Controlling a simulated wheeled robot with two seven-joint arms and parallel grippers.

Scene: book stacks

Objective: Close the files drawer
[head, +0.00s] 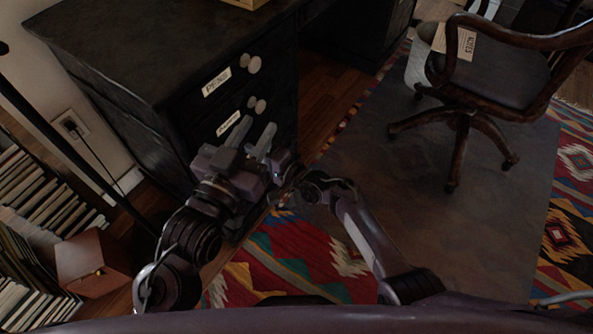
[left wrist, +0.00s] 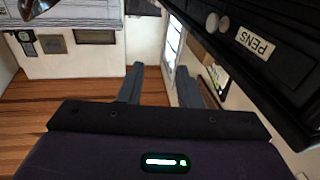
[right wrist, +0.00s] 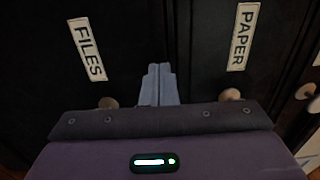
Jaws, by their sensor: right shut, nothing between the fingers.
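The files drawer shows in the right wrist view as a dark front with a FILES label (right wrist: 87,48) and a pale knob (right wrist: 108,103). How far it stands out is unclear, and in the head view my arms hide that area. My right gripper (right wrist: 158,83) is shut and empty, its fingertips in front of the dark fronts between the FILES and PAPER labels; contact is unclear. My left gripper (head: 252,136) is open and empty in the head view, in front of the desk's drawers. Its spread fingers also show in the left wrist view (left wrist: 159,87).
The dark desk (head: 150,45) has a PENS drawer (head: 217,82) on top and a PAPER drawer (right wrist: 242,37) beside the FILES label. Bookshelves (head: 35,205) and a brown box (head: 92,262) are at left.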

